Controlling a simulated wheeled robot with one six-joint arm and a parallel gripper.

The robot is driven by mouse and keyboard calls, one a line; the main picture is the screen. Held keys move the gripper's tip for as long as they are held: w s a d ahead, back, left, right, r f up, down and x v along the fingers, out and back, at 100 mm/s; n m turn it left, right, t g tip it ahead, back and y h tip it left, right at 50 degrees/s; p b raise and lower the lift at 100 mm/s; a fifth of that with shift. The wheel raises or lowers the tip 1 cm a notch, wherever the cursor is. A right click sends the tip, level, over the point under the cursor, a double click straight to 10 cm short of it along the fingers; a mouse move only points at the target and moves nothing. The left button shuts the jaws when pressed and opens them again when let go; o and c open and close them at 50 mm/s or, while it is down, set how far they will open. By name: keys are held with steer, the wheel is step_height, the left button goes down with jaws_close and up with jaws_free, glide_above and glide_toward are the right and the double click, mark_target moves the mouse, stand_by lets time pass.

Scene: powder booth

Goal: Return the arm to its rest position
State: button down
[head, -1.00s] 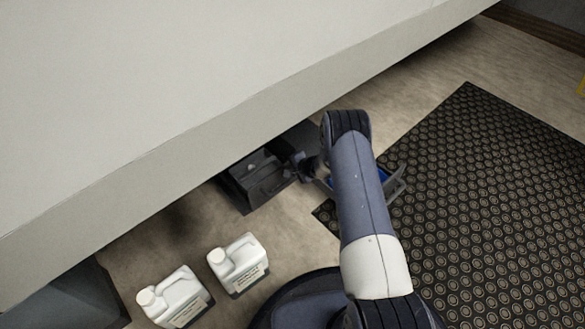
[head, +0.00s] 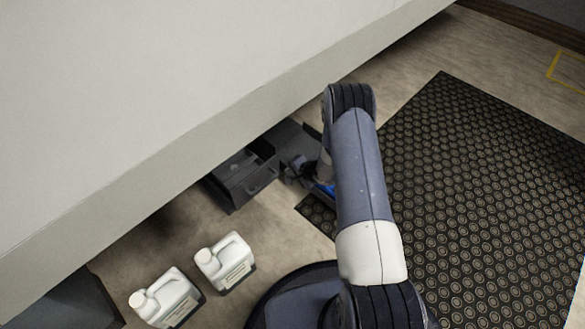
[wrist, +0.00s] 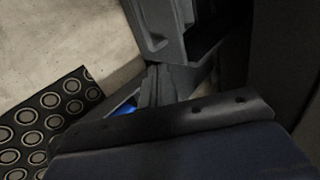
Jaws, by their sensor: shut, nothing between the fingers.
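My arm rises from my base, bends at a high elbow, and reaches down beside the grey counter in the head view. My gripper is mostly hidden there behind my own forearm. In the wrist view my gripper (wrist: 152,88) shows as dark grey fingers close together, with nothing seen between them. A patch of bright blue (head: 325,189) shows low beside my wrist; it also shows in the wrist view (wrist: 125,109), left of the fingers. What the blue belongs to is mostly hidden.
A dark grey open box (head: 235,185) with a handle sits under the counter edge (head: 190,140), close to my wrist. Two white jugs (head: 223,262) (head: 165,298) stand on the floor at lower left. A black studded mat (head: 470,180) covers the floor at right.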

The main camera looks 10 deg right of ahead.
steer(key=shift+s+d+r, duration=0.25)
steer(key=shift+s+r, duration=0.05)
steer(key=shift+f, duration=0.1)
steer(key=b, duration=0.4)
glide_toward(267, 166)
step_height(267, 166, down, 3)
steer(key=w+a, duration=0.1)
steer(key=w+a+f, duration=0.1)
steer(key=w, duration=0.1)
steer(key=shift+f+b, duration=0.15)
steer(key=shift+b, duration=0.25)
steer(key=shift+w+a, duration=0.35)
steer(key=shift+w, duration=0.05)
